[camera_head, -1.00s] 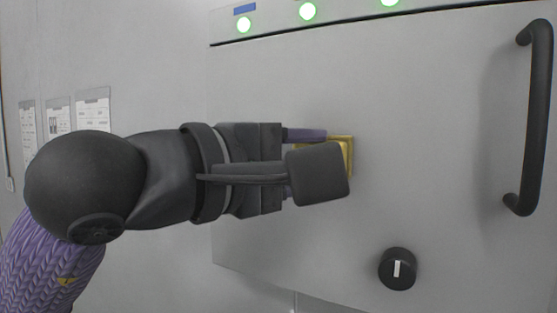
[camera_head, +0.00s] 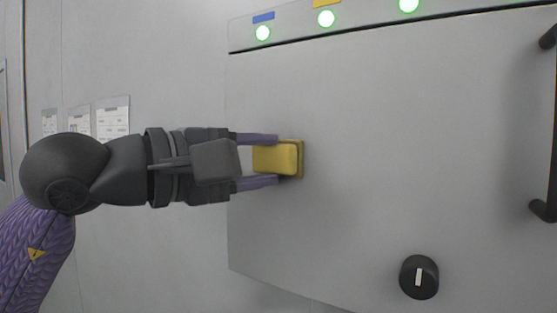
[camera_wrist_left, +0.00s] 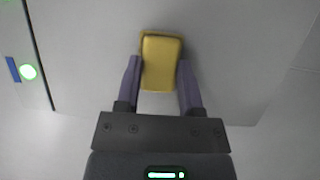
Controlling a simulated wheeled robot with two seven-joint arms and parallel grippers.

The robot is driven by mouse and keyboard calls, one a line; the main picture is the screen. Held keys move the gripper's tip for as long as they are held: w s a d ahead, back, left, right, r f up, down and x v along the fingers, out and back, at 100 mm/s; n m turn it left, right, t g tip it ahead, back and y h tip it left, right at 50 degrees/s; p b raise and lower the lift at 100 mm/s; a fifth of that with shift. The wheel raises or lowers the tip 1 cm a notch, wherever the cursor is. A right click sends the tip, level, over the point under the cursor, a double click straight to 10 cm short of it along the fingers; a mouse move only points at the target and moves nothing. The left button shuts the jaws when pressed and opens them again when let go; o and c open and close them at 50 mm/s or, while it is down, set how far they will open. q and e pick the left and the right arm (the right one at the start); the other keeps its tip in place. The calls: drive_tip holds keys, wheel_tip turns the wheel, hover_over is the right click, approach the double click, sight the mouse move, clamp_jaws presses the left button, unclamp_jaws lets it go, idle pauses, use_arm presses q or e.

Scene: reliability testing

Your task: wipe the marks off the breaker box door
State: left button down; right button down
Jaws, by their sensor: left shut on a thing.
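The breaker box door (camera_head: 400,150) is a large plain grey panel facing me in the head view. My left gripper (camera_head: 270,160) comes in from the left and is shut on a yellow sponge (camera_head: 278,157). The sponge is at the left part of the door, its far side against or very close to the surface. In the left wrist view the sponge (camera_wrist_left: 161,62) sits between the two purple fingers (camera_wrist_left: 160,80). I see no clear marks on the visible door; the part behind the sponge is hidden. My right gripper is not in view.
A black handle (camera_head: 549,130) stands out at the door's right edge. A black knob (camera_head: 419,277) sticks out at the lower right. Paper sheets (camera_head: 113,115) hang on the wall at left. The middle of the door is clear.

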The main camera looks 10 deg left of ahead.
use_arm(q)
drive_tip(key=shift+s+a, duration=0.1)
drive_tip(key=shift+s, duration=0.05)
drive_tip(key=s, duration=0.1)
drive_tip(key=s+a+b, duration=0.1)
drive_tip(key=s, duration=0.1)
drive_tip(key=s+a+b, duration=0.1)
drive_tip(key=s, duration=0.1)
idle(0.4)
drive_tip(key=shift+s, duration=0.1)
drive_tip(key=s, duration=0.1)
drive_tip(key=s+a+b, duration=0.1)
drive_tip(key=shift+s, duration=0.35)
